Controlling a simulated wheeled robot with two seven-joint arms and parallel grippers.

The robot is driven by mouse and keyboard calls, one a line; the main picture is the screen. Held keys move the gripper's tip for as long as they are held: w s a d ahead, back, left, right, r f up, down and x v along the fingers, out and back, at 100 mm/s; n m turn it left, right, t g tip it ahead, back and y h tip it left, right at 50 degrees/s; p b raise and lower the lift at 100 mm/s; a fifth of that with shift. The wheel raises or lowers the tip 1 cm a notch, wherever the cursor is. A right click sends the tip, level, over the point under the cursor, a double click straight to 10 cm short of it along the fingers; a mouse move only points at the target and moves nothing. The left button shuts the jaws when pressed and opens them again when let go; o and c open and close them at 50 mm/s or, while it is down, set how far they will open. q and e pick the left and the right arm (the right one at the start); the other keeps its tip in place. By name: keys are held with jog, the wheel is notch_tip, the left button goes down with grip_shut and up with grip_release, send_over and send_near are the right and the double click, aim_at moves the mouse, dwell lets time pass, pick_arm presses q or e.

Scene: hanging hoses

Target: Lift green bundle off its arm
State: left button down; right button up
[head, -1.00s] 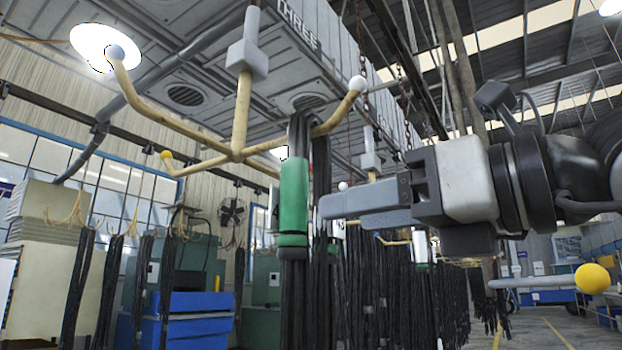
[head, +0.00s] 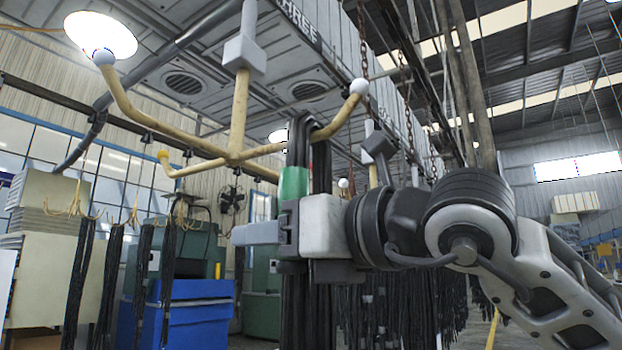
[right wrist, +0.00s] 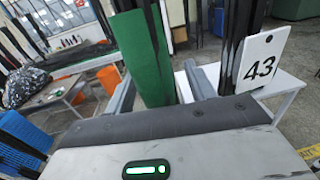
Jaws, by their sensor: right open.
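The green bundle is a bunch of black hoses with a green sleeve (head: 294,182), hanging over the right-hand arm (head: 336,123) of a yellow hanger. That arm ends in a white ball (head: 359,87). My right gripper (head: 250,233) is level with the sleeve's lower part and hides some of it. In the right wrist view the gripper (right wrist: 160,76) is open, and the green sleeve (right wrist: 145,55) stands at and partly between its fingers, close to the left one. I cannot tell whether they touch. My left gripper is out of view.
A white card marked 43 (right wrist: 263,62) hangs beside black hoses in the right wrist view. Other black hose bundles (head: 385,315) hang behind my arm. The hanger's left arms (head: 140,110) are bare. A blue bin (head: 195,310) stands below at left.

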grip_shut()
jog(key=shift+r, duration=0.15)
jog(key=shift+r, duration=0.1)
